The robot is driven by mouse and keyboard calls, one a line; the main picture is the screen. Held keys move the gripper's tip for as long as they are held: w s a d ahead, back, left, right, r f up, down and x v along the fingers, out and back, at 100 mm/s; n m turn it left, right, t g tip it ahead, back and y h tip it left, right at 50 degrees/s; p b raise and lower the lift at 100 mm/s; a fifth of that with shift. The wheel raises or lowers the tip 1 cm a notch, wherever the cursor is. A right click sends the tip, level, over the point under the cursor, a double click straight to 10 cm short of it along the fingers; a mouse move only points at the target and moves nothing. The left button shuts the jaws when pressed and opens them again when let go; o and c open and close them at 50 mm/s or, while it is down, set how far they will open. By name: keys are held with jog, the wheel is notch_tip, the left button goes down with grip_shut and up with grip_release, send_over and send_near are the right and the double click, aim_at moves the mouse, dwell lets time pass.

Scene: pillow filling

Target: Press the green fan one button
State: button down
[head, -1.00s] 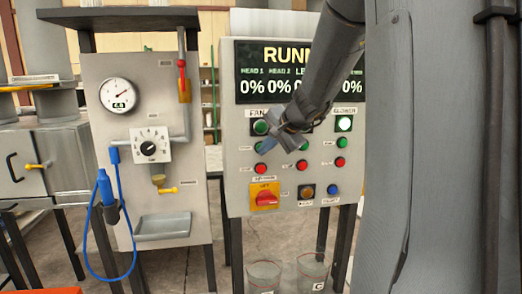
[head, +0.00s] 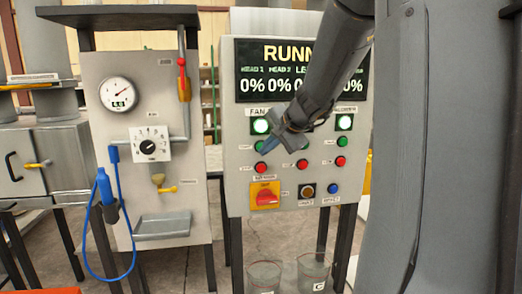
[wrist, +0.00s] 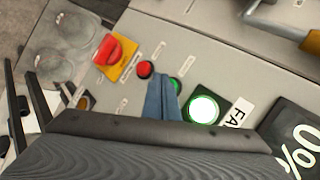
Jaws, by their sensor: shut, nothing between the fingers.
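The control panel (head: 232,190) has a FAN column at its left. At its top is a round green lamp (head: 261,125), brightly lit. Below it is the small green fan button (head: 259,146), and below that a red button (head: 261,167). My gripper (head: 268,146) is shut and empty, with its blue fingertips at the green button. In the wrist view the fingers (wrist: 162,92) lie over part of the green button (wrist: 176,85), beside the red button (wrist: 145,69). The lit lamp (wrist: 202,109) shows on the other side. Whether the tips touch the button I cannot tell.
My arm covers the middle of the panel and part of its display (head: 265,85). The BLOWER lamp (head: 344,122) at the right is lit. A red switch on a yellow plate (head: 265,195) sits below. A gauge panel (head: 185,215) stands to the left.

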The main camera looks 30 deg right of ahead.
jog(key=shift+s, duration=0.1)
jog(key=shift+s+a+b, duration=0.2)
jog(key=shift+s+a, duration=0.05)
jog(key=shift+s, duration=0.55)
jog(key=shift+s+a+b, duration=0.15)
jog(key=shift+s+a, duration=0.05)
jog(key=shift+s, duration=0.55)
jog(key=shift+s+a+b, duration=0.2)
jog(key=shift+s+a, duration=0.05)
jog(key=shift+s, duration=0.55)
jog(key=s+a+f+n+g, duration=0.4)
jog(key=s+a+f+n, duration=0.3)
jog(key=s+f, duration=0.3)
jog(key=s+a+f+n+g+h, duration=0.1)
jog(key=s+a+f+n+g, duration=0.3)
jog(key=s+a+f+n, duration=0.3)
jog(key=s+a+f, duration=0.3)
jog(key=f, duration=0.4)
jog(key=shift+s+a+g, duration=0.2)
jog(key=shift+s+g, duration=0.05)
jog(key=shift+g, duration=0.15)
